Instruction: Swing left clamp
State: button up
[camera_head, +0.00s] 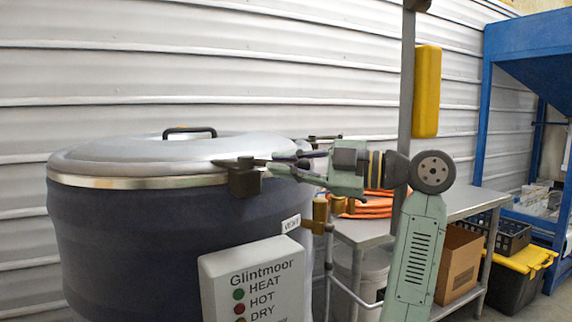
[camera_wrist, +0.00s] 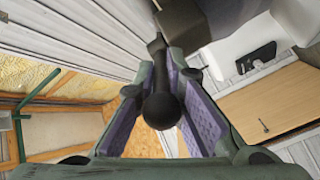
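A large dark drum (camera_head: 150,240) with a silver lid (camera_head: 130,155) stands at left in the head view. A dark clamp block (camera_head: 244,181) sits on its front rim, with a lever pointing right toward my gripper (camera_head: 292,165). In the wrist view, the clamp's black lever (camera_wrist: 156,62) and round knob (camera_wrist: 160,111) lie between the purple pads of my gripper (camera_wrist: 162,85). Gaps show beside the lever, so the fingers are open around it. The fingers partly hide the lever's end in the head view.
Another dark fitting (camera_head: 323,138) shows at the lid's far right rim. A control box (camera_head: 255,280) labelled Glintmoor is on the drum's front. Right are a metal table (camera_head: 460,205) with an orange hose (camera_head: 365,206), a cardboard box (camera_head: 458,262) and a blue frame (camera_head: 484,110).

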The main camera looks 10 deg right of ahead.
jog(key=o, duration=0.4)
jog(key=shift+o, duration=0.2)
jog(key=v, duration=1.2)
